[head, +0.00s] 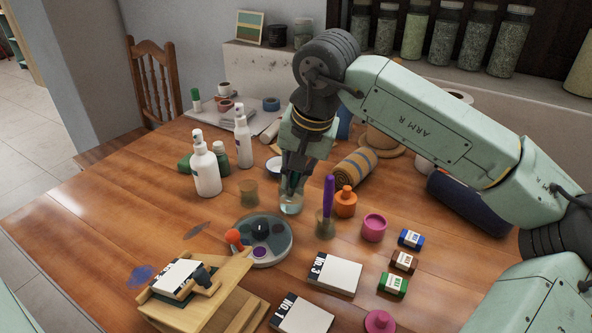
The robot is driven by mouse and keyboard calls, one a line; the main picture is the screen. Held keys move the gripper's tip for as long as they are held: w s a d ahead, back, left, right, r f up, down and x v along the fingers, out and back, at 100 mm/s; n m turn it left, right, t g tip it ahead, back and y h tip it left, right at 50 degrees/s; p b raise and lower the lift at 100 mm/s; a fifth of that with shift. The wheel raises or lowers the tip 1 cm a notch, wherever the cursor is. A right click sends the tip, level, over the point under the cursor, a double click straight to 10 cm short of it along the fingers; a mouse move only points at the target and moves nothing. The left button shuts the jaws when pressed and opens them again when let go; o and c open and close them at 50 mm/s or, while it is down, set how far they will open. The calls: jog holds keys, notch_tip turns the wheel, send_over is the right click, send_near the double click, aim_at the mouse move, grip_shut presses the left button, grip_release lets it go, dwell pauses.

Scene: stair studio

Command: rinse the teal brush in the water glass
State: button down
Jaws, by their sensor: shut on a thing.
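The water glass (291,207) is a small clear glass with pale bluish water, standing near the middle of the wooden table. My gripper (291,188) points down right over it, its fingertips at or just inside the rim. It is shut on a thin thing that I take to be the teal brush. The fingers hide most of the brush, and I cannot tell how far its tip reaches into the water.
A purple-handled brush (328,193) stands in a jar just right of the glass, near an orange pot (345,203). A round paint palette (277,250) lies in front. White bottles (207,174) stand left; a rolled towel (354,170) lies behind.

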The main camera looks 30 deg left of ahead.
jog(key=shift+w+r+p, duration=0.15)
jog(key=shift+r+p, duration=1.3)
jog(key=shift+r, duration=0.95)
jog(key=shift+r+p, duration=1.85)
jog(key=shift+r, duration=0.7)
